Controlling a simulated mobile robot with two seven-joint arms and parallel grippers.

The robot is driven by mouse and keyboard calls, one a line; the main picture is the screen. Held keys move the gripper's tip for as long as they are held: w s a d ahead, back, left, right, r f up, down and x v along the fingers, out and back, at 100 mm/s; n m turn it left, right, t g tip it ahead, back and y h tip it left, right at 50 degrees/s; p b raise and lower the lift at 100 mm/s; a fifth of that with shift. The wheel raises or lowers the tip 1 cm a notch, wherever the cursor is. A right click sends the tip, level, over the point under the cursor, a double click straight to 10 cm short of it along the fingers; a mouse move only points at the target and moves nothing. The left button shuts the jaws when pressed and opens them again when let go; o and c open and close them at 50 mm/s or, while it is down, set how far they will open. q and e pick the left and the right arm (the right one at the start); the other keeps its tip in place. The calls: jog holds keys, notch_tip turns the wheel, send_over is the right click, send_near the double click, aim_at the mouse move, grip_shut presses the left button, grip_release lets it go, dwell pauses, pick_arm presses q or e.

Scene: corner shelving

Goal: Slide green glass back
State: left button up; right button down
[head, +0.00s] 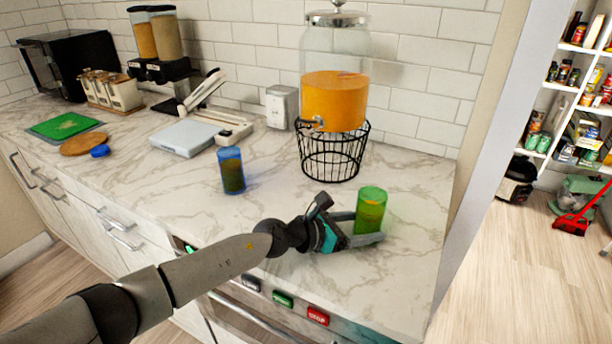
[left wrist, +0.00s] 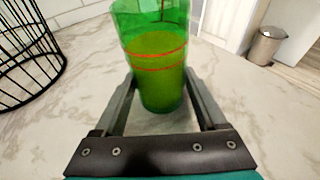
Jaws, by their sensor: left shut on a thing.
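The green glass (head: 370,209) stands upright on the marble counter near its right end. In the left wrist view the green glass (left wrist: 158,60) stands between the two fingers and holds a liquid in its lower part. My left gripper (head: 362,228) comes from the left, low to the counter, and is shut on the green glass with a finger on either side. My right gripper is in neither view.
A blue glass (head: 231,170) stands to the left on the counter (head: 270,222). Behind the green glass, a dispenser of orange drink (head: 335,95) sits on a black wire stand (head: 333,158). The counter's right edge is close; bare marble lies between glass and stand.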

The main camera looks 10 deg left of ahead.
pick_arm(q)
jog(key=o, duration=0.9)
